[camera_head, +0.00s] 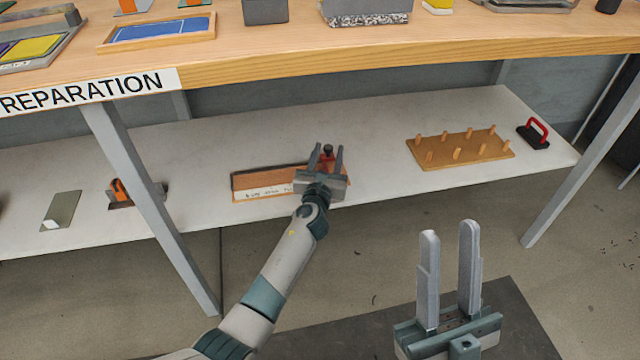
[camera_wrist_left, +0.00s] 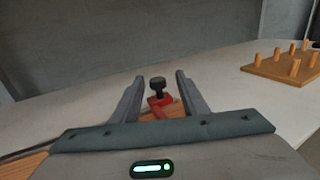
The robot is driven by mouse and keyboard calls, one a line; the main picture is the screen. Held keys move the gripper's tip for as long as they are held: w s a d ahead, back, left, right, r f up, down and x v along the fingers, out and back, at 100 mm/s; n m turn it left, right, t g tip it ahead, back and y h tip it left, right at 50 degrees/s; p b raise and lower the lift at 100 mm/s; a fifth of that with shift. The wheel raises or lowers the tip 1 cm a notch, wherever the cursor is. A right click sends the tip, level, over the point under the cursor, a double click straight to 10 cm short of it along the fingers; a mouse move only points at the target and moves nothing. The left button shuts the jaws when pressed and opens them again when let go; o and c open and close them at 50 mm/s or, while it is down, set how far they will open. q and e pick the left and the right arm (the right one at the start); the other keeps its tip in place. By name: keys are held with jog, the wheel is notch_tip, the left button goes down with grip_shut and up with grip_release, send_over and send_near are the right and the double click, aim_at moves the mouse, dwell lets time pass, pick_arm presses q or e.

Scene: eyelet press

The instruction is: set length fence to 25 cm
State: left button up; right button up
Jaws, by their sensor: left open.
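The length fence is a long wooden block (camera_head: 262,183) with a pale scale strip (camera_head: 268,192) on its front, lying on the lower shelf. Its red slider with a black knob (camera_head: 327,151) is near its right end. In the left wrist view the black knob (camera_wrist_left: 157,84) stands upright above the red part (camera_wrist_left: 160,100). My left gripper (camera_head: 325,158) is open, with one finger on each side of the knob, apart from it in the wrist view. The gripper hides the right part of the scale, and its figures are too small to read. My right gripper (camera_head: 449,240) is open and empty at the lower right.
A wooden peg board (camera_head: 460,163) and a black block with a red handle (camera_head: 534,134) are to the right on the shelf (camera_head: 390,135). A metal plate (camera_head: 60,212) and an orange-and-grey tool (camera_head: 122,192) are to the left. The tabletop edge (camera_head: 380,63) overhangs above.

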pick_arm(q)
jog(key=s+a+p, duration=0.1)
jog(key=s+p, duration=0.2)
jog(key=s, duration=1.1)
jog(key=shift+s+a, duration=0.25)
pick_arm(e)
jog(key=a+f+g+h, duration=0.1)
jog(key=a+f+g, duration=0.3)
jog(key=f, duration=0.3)
jog(key=shift+a+m+g, duration=0.3)
jog(key=shift+g, duration=0.5)
jog(key=shift+f, duration=0.1)
